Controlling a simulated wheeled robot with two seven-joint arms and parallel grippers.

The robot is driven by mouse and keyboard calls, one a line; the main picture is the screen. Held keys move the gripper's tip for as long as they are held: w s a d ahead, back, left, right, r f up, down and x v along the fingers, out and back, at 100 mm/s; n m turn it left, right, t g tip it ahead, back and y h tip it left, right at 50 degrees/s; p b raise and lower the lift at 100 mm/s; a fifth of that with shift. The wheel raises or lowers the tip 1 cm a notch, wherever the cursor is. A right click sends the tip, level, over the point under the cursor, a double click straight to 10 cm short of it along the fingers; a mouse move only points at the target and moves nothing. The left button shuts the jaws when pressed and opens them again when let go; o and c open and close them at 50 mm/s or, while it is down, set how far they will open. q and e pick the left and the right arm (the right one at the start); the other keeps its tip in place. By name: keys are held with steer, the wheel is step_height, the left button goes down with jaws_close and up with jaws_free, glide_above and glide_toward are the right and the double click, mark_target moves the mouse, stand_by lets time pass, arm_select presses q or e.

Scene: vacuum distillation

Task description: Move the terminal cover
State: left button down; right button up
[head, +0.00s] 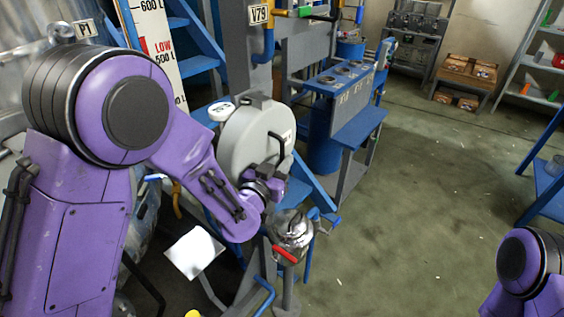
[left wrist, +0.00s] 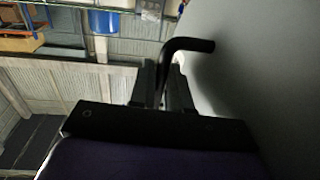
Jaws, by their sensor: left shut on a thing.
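The terminal cover (head: 243,140) is a large round grey lid in the middle left of the head view. In the left wrist view its grey face (left wrist: 265,65) fills the right side. A black bent handle (head: 282,146) stands out from its right side; the handle also shows in the left wrist view (left wrist: 190,45). My left gripper (head: 271,170) is at the cover's lower right, shut on the handle. Its fingers (left wrist: 163,85) are around the handle's lower part. The cover's back is hidden, so I cannot tell if it touches anything behind. My right gripper is out of view.
A blue control panel stand (head: 345,90) stands behind the cover. A silver vessel with a red handle (head: 291,232) is just below my left gripper. A white sheet (head: 194,252) lies at the lower left. The green floor (head: 425,190) to the right is mostly clear.

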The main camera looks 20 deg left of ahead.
arm_select(q)
steer(key=c, duration=1)
jaws_free()
steer(key=shift+s, duration=0.1)
steer(key=s+a+p, duration=0.1)
steer(key=s+p, duration=0.5)
steer(key=s, duration=0.4)
steer(key=shift+a, duration=0.35)
steer(key=shift+s, duration=0.15)
